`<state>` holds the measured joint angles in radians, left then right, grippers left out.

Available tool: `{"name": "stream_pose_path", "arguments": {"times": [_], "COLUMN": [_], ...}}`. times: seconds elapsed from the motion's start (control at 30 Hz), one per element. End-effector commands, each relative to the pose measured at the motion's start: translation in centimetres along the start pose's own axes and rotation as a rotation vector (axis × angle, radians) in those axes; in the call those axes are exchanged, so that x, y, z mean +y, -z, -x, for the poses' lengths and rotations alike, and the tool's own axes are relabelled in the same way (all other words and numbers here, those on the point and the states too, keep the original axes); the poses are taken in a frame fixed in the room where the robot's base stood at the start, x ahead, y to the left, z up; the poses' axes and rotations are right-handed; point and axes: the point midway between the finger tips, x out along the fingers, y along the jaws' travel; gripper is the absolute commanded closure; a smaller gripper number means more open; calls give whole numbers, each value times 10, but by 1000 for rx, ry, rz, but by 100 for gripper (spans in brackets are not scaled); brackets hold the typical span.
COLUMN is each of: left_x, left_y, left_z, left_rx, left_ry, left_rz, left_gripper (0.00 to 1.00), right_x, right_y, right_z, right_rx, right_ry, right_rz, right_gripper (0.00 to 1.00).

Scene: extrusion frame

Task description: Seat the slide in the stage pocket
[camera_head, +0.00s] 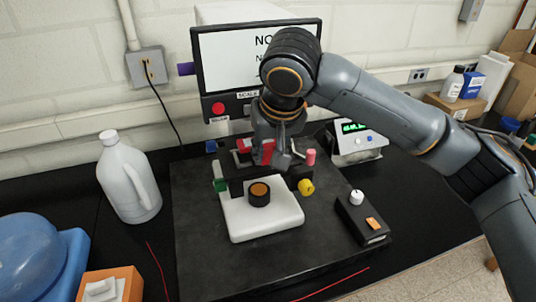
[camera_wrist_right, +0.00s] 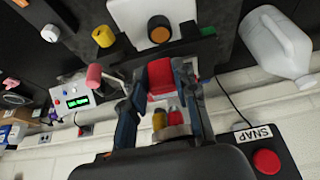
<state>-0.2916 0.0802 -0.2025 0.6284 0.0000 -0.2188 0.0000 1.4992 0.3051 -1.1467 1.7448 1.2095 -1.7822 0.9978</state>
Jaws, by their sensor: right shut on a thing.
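My right gripper (camera_head: 274,156) reaches down from above, behind the white stage block (camera_head: 262,222). In the right wrist view its fingers (camera_wrist_right: 160,72) are closed on the sides of a red block (camera_wrist_right: 163,82). The red block also shows in the head view (camera_head: 266,151), partly hidden by the gripper. I cannot tell for sure that it is the slide. The stage block carries a black knob with an orange top (camera_head: 260,192) and stands in front of the red block. No pocket can be made out. My left gripper is not in view.
A green piece (camera_head: 219,171), a yellow knob (camera_head: 305,187) and a pink cylinder (camera_head: 311,157) stand close around the gripper. A black control box (camera_head: 362,220) is at the right, a white jug (camera_head: 128,180) at the left. A monitor (camera_head: 222,60) stands behind.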

Motion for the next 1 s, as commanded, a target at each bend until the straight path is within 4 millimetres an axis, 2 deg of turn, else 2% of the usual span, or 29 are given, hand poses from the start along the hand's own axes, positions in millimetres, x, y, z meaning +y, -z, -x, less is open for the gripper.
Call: {"name": "stream_pose_path", "arguments": {"times": [0.1,0.33,0.7,0.73,0.8,0.83,1.0], "left_x": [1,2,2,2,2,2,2], "left_y": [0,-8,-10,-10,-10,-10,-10], "left_z": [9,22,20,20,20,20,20], "left_rx": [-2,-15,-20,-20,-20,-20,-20], "left_ry": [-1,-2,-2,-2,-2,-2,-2], "left_rz": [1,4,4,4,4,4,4], "left_gripper": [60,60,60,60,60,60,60], "right_x": [1,1,0,0,0,0,0], "right_y": [10,-4,-6,-6,-6,-6,-6], "right_z": [-6,-34,-39,-39,-39,-39,-39], "right_rx": [-2,0,1,1,1,1,1], "right_ry": [-3,-2,-1,-1,-1,-1,-1], "right_rz": [-2,0,-1,-1,-1,-1,-1], "right_gripper": [100,100,100,67,53,48,48]}}
